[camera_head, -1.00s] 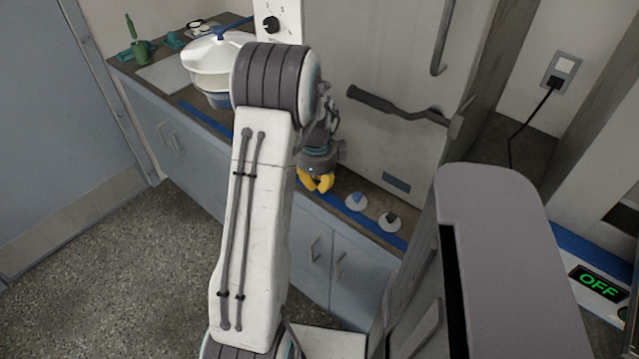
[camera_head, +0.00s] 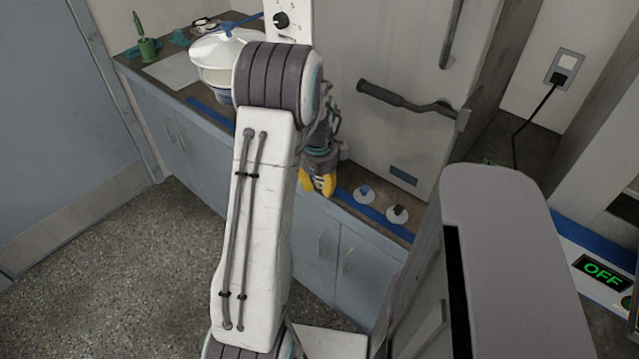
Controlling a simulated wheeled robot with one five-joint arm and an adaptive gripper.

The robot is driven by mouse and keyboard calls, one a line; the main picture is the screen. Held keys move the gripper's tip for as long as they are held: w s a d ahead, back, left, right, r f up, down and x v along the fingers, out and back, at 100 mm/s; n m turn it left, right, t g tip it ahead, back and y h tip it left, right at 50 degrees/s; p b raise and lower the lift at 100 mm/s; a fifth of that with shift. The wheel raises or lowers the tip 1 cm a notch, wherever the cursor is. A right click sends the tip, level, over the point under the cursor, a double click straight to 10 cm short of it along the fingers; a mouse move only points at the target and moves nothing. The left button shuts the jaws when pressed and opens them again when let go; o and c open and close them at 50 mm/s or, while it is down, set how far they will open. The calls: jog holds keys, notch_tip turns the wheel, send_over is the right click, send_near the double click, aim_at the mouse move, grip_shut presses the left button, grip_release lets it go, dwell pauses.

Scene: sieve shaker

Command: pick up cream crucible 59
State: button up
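My gripper (camera_head: 318,182) has yellow fingertips that point down over the front edge of the counter (camera_head: 205,103). The fingers look parted, with a dark gap between them, and I see nothing held there. No crucible marked 59 can be made out, and no number is readable. Two small round white pieces lie on the counter to the right of my gripper, apart from it: one with a blue top (camera_head: 364,194) and one with a dark top (camera_head: 397,213). I cannot tell whether either is a crucible. My arm hides part of the counter.
A dark lever handle (camera_head: 382,94) sticks out from the grey panel behind my gripper. A display (camera_head: 603,271) reads OFF at right. The floor at left is clear.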

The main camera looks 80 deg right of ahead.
jog(key=shift+o, duration=0.4)
jog(key=shift+r, duration=0.1)
notch_tip(320, 180, up, 8)
jog(key=shift+a, duration=0.4)
